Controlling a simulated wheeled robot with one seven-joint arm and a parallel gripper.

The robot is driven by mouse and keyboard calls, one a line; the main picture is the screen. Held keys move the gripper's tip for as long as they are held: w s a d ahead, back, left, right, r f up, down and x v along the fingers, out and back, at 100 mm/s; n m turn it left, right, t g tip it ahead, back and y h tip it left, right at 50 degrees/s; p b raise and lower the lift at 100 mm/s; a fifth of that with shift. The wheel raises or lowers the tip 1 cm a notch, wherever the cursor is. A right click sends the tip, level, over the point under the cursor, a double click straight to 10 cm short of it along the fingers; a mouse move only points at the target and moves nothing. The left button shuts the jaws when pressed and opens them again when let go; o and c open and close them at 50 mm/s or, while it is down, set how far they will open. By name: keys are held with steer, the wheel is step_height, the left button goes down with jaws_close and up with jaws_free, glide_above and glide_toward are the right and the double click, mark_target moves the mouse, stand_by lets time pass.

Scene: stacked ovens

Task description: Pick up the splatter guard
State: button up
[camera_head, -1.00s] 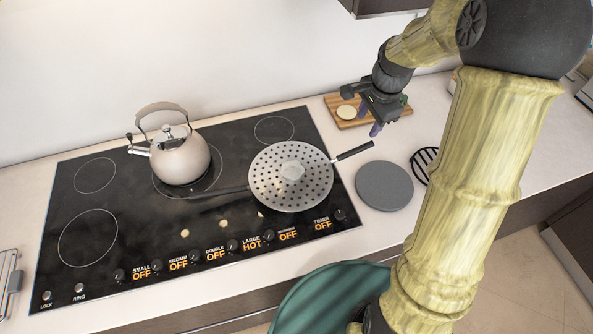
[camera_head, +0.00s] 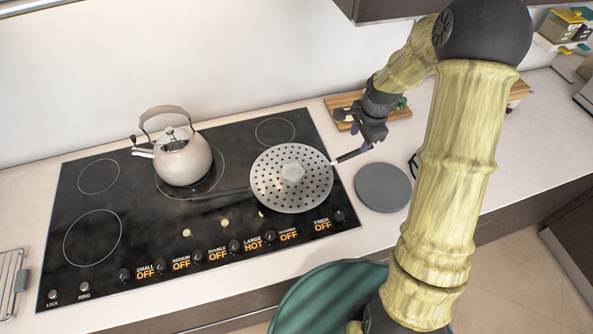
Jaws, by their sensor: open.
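The splatter guard (camera_head: 291,178) is a round grey perforated disc with a lighter centre. It lies at the right side of the black cooktop, and a dark handle (camera_head: 352,155) sticks out to its right, toward my gripper. Another dark handle (camera_head: 222,193) extends left from under the disc; what it belongs to is hidden. My gripper (camera_head: 363,147) is open, with its fingers at the end of the right handle. I cannot tell whether the handle lies between the fingers or they touch it.
A beige kettle (camera_head: 183,160) stands on the cooktop (camera_head: 140,225) to the left. A grey round disc (camera_head: 383,187) lies on the counter just right of the cooktop. A wooden board (camera_head: 343,101) lies behind my gripper, and a cabinet (camera_head: 390,8) hangs above.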

mark_target(355, 152)
steer(key=shift+w+a+f+p, duration=0.1)
steer(key=shift+w+f+p, duration=0.05)
steer(key=shift+f, duration=0.6)
steer(key=shift+w+d+f+p, duration=0.1)
steer(key=shift+w+f+p, duration=0.1)
steer(key=shift+f, duration=0.6)
steer(key=shift+w+a+f+p, duration=0.1)
steer(key=shift+f+p, duration=0.05)
steer(key=shift+f, duration=0.6)
steer(key=shift+w+f+p, duration=0.25)
steer(key=shift+f+p, duration=0.45)
steer(key=shift+f, duration=0.6)
steer(key=shift+w+f+p, duration=0.25)
steer(key=shift+f+p, duration=0.45)
steer(key=shift+f, duration=0.55)
steer(key=shift+c, duration=0.5)
steer(key=c, duration=0.7)
jaws_close()
